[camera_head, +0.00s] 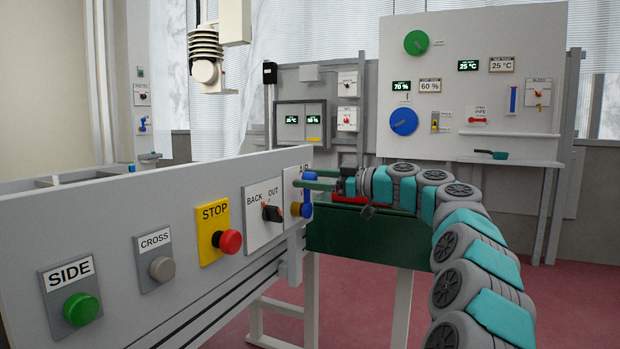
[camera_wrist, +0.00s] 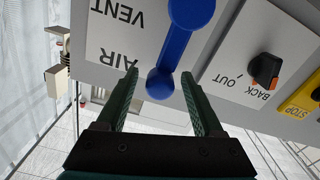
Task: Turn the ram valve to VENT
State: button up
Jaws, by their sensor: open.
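The ram valve is a blue lever (camera_head: 307,197) on a white plate at the right end of the grey panel. In the wrist view the lever (camera_wrist: 175,50) appears upside down with the labels AIR and VENT beside it. Its lower end in that picture lies beside AIR. My gripper (camera_head: 308,180) is at the valve plate with its green fingers open. In the wrist view my gripper (camera_wrist: 160,75) has one finger on each side of that lever end, with gaps visible; contact cannot be told. The fingers partly hide the valve in the head view.
Left of the valve are a black BACK/OUT selector (camera_head: 272,213), a red STOP button (camera_head: 230,241), a grey CROSS button (camera_head: 162,269) and a green SIDE button (camera_head: 81,309). A panel with gauges and knobs (camera_head: 470,80) stands behind. Red floor lies open at right.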

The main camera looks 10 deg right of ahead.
grip_shut()
dwell(0.7)
dwell(0.8)
